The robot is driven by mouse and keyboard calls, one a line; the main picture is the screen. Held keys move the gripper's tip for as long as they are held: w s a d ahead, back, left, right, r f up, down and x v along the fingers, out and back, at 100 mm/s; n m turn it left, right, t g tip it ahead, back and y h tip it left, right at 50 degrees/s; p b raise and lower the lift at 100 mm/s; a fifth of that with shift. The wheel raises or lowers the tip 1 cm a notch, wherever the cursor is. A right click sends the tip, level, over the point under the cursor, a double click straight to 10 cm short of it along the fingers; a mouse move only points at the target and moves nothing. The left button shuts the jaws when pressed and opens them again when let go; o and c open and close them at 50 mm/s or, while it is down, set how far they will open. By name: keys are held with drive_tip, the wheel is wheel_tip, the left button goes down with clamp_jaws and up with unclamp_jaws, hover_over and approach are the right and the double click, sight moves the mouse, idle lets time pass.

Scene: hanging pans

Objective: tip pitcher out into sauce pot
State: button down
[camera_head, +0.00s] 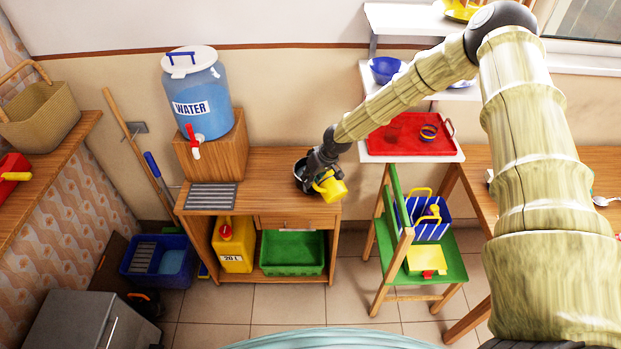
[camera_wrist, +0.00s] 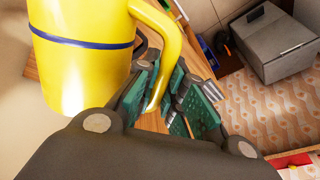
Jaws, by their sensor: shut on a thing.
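The yellow pitcher (camera_head: 331,188) is in my gripper (camera_head: 320,172) above the wooden cabinet. In the wrist view, the pitcher (camera_wrist: 85,55) has a dark blue band and a yellow handle (camera_wrist: 172,45). My gripper's green-padded fingers (camera_wrist: 163,100) are shut around the lower part of that handle. The pitcher looks tilted in the head view; its mouth and contents are not visible.
The wooden cabinet (camera_head: 260,170) has a metal grate (camera_head: 211,196) on its left. A blue water dispenser (camera_head: 196,95) stands on a wooden box behind. A red tray (camera_head: 408,134) sits on a shelf to the right.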

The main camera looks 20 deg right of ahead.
drive_tip(key=shift+w, duration=0.15)
drive_tip(key=shift+w+a+r+g+h+b, duration=0.2)
drive_tip(key=shift+w+g+b, duration=0.15)
drive_tip(key=shift+g, duration=0.3)
drive_tip(key=shift+w+a+r+g+h+b, duration=0.1)
drive_tip(key=shift+w+g+h+b, duration=0.2)
drive_tip(key=shift+g, duration=0.35)
drive_tip(key=shift+w, duration=0.15)
